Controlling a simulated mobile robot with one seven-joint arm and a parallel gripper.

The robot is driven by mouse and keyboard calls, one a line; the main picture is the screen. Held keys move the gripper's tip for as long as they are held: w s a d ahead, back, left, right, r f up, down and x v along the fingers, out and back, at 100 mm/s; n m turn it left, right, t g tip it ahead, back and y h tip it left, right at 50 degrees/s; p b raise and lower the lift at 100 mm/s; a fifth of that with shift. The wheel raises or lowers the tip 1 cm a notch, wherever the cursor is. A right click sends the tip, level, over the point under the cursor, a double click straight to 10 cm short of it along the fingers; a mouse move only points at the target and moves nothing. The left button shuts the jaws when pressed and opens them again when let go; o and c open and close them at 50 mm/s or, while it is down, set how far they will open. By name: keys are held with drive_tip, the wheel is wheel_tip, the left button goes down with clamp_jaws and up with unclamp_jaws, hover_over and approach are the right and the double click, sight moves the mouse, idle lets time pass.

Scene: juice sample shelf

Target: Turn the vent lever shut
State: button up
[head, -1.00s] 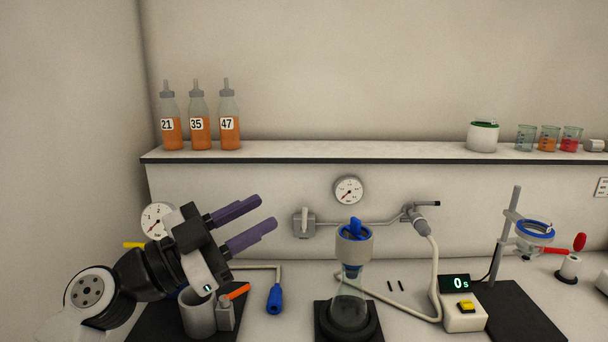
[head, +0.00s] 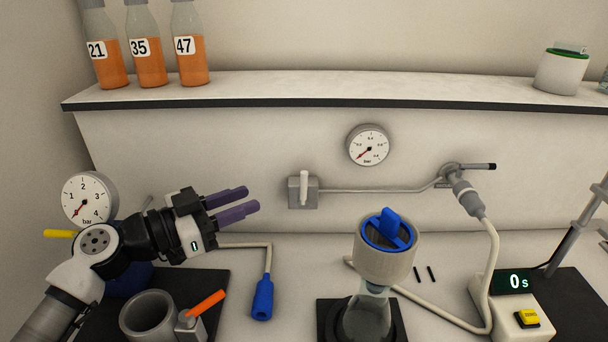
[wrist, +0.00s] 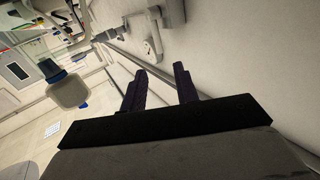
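No label marks the vent lever. A pale lever stands upright on a grey wall box (head: 303,192) below the round gauge; the box and lever also show in the wrist view (wrist: 152,47). An orange lever (head: 206,302) slants up beside the grey cup. My gripper (head: 252,199) is left of the wall box, its purple fingers pointing right towards it. The fingers are apart with nothing between them, as the wrist view shows (wrist: 160,70). A gap separates them from the box.
A shelf (head: 320,90) with several bottles runs above. A pressure gauge (head: 88,198) and yellow handle (head: 59,234) are beside my arm. A blue-handled pipe (head: 263,298), a funnel (head: 385,258) on a flask and a hose (head: 490,265) stand below. The wall around the box is mostly clear.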

drive_tip(key=p, duration=0.4)
hover_over(304, 206)
drive_tip(key=shift+w+r, duration=0.1)
drive_tip(key=shift+w, duration=0.2)
clamp_jaws()
